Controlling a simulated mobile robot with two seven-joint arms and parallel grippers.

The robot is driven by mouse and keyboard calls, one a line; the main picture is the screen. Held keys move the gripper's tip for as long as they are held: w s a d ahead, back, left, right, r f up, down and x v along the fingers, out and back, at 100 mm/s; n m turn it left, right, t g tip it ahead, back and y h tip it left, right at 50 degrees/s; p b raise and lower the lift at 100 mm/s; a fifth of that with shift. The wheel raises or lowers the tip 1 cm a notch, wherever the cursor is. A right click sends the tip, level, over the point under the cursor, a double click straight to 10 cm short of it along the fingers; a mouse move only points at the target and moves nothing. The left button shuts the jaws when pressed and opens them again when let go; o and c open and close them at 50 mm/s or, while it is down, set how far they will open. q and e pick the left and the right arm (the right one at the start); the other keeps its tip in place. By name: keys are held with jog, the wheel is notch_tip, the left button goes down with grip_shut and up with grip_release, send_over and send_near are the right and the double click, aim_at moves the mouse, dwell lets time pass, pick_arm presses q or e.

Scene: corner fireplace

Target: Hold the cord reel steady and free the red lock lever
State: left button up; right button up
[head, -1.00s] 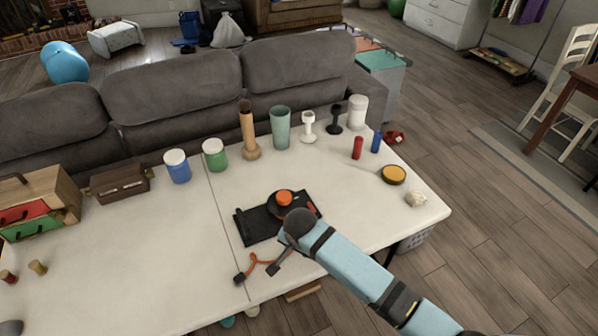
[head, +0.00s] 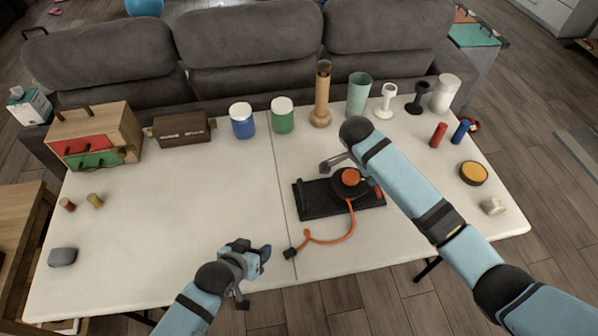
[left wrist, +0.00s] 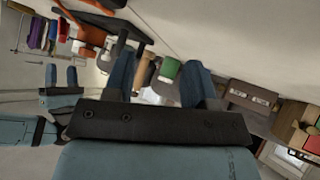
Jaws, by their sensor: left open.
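The cord reel (head: 346,176) is a round black drum with an orange knob on a black base plate (head: 318,203), flat on the table. Its orange cord (head: 335,240) curves out toward the front left to a black plug (head: 290,253). A small red lever (head: 377,189) shows at the drum's right edge, partly behind my right arm. My left gripper (head: 258,258) is open and empty over the front table edge, left of the plug and apart from the reel.
A wooden drawer box (head: 95,140), a brown case (head: 182,129), blue jar (head: 242,121), green jar (head: 282,116), wooden bottle (head: 321,100) and several cups line the back. A yellow-topped tin (head: 473,173) stands right.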

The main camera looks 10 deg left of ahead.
pick_arm(q)
jog(key=w+d+r+n+g, duration=0.25)
jog(key=w+d, duration=0.25)
jog(key=w, duration=0.3)
jog(key=n+g+y, duration=0.2)
jog(key=n+y, duration=0.1)
send_near(300, 183)
jog(key=x, duration=1.1)
